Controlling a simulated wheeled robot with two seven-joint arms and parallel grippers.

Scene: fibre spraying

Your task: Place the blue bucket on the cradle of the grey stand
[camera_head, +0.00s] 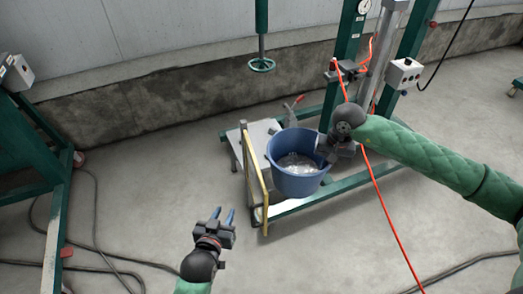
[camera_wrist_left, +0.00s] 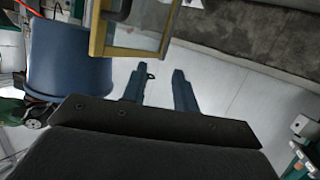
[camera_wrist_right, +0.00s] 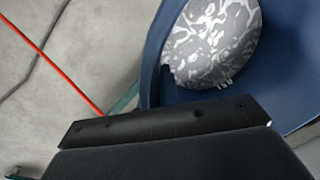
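The blue bucket (camera_head: 296,184) stands upright at the centre of the head view, with pale mottled material inside. It also shows at the left of the left wrist view (camera_wrist_left: 70,60) and large in the right wrist view (camera_wrist_right: 290,90). My right gripper (camera_head: 327,154) is shut on the bucket's right rim; its fingers are mostly hidden. My left gripper (camera_head: 224,216) is open and empty, in front and left of the bucket. A light grey stand top (camera_head: 258,131) shows behind and left of the bucket. I cannot make out its cradle or whether the bucket touches it.
A yellow frame (camera_head: 254,178) stands just left of the bucket. Green base beams (camera_head: 345,184) run around it. A red hose (camera_head: 388,222) hangs on the right. A handwheel (camera_head: 262,65) is above. Cables (camera_head: 96,250) lie on the floor at left.

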